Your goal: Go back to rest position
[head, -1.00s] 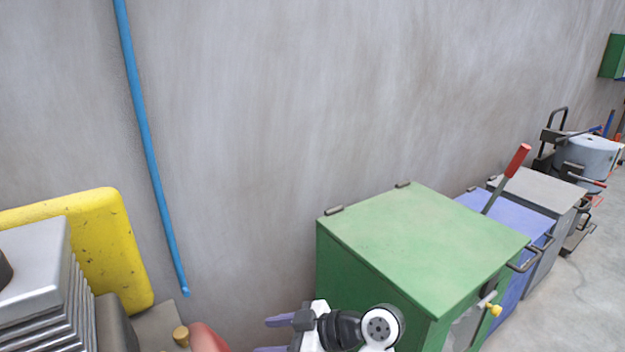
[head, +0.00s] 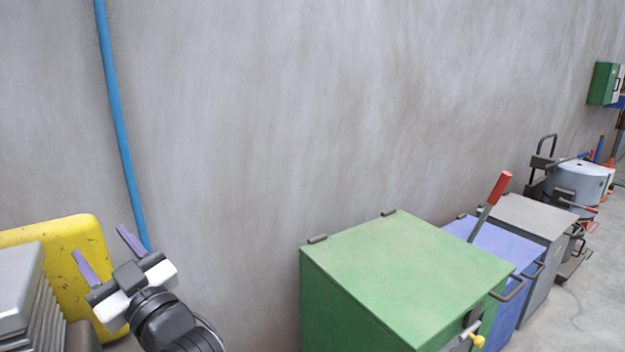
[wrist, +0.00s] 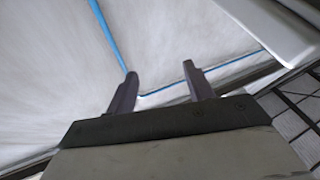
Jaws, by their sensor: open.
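My gripper (head: 105,252) is at the lower left of the head view, with its two purple-grey fingers spread apart and pointing up. Nothing is between them. In the wrist view the open fingers (wrist: 160,92) are also empty, with the grey wall and a blue pipe (wrist: 105,35) beyond them. In the head view the gripper stands in front of the wall, near the lower end of the blue pipe (head: 120,130) and beside a yellow machine part (head: 60,245).
A green box with a lid (head: 405,265), a blue box (head: 495,255) and a grey box (head: 535,220) stand at the right. A red-handled lever (head: 500,188) rises among them. Finned grey machinery (head: 20,290) is at the left edge.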

